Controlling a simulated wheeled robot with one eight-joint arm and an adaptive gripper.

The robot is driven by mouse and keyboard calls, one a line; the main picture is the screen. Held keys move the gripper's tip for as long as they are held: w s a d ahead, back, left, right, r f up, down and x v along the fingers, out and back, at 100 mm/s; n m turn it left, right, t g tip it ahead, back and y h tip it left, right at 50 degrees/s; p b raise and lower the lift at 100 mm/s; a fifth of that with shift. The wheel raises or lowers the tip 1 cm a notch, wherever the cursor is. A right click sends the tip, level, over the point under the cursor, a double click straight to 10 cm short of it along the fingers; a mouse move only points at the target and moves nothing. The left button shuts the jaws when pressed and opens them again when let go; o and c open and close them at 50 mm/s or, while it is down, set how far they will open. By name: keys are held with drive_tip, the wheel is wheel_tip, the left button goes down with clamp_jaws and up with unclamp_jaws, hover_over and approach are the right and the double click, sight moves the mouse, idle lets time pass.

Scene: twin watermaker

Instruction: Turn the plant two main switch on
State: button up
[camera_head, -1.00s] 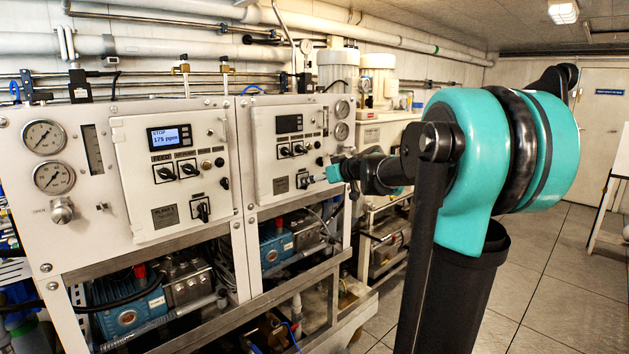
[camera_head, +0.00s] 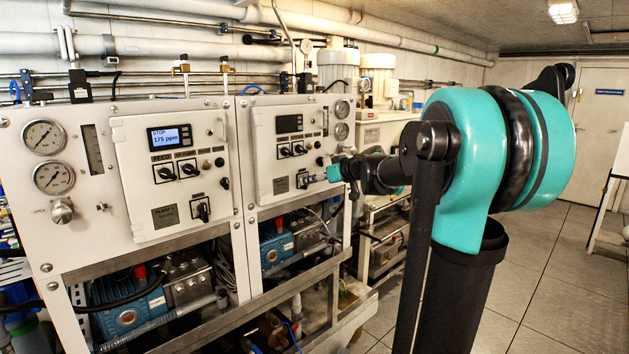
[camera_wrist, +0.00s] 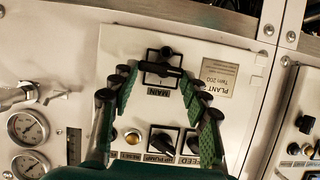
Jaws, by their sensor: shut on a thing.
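The plant two main switch (camera_wrist: 162,70) is a black rotary handle on a light plate marked MAIN, seen upside down in the wrist view. Its bar lies roughly across that picture, between my fingertips. My gripper (camera_wrist: 160,74) is shut on this handle, one green-padded finger at each side. In the head view my gripper (camera_head: 318,177) reaches the lower part of the right-hand panel, at the main switch (camera_head: 303,180). The small display (camera_head: 289,123) on that panel is dark.
The left-hand panel, plant one (camera_head: 165,215), has a lit display (camera_head: 170,137) reading STOP and 175 ppm. In the wrist view, the HP pump switch (camera_wrist: 162,140) and feed switch (camera_wrist: 193,143) sit close to my fingers. Open floor (camera_head: 550,270) lies at the right.

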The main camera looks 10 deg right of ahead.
drive_tip(key=shift+w+d+f+m+g+y, duration=0.1)
drive_tip(key=shift+d+f+m+g+y, duration=0.2)
drive_tip(key=shift+m+y, duration=1.35)
drive_tip(key=shift+w+f+m+g+y, duration=0.1)
drive_tip(key=shift+f+m+y, duration=0.45)
drive_tip(key=shift+m, duration=2.15)
drive_tip(key=shift+w+d+f+m+g+y, duration=0.1)
drive_tip(key=shift+d+f+m+g+y, duration=0.1)
drive_tip(key=shift+m+y, duration=1.55)
drive_tip(key=shift+m+h, duration=0.45)
drive_tip(key=shift+m, duration=0.15)
drive_tip(key=o, duration=1.2)
drive_tip(key=shift+a, duration=0.1)
drive_tip(key=shift+c, duration=0.2)
drive_tip(key=v, duration=1.2)
drive_tip(key=shift+f, duration=0.1)
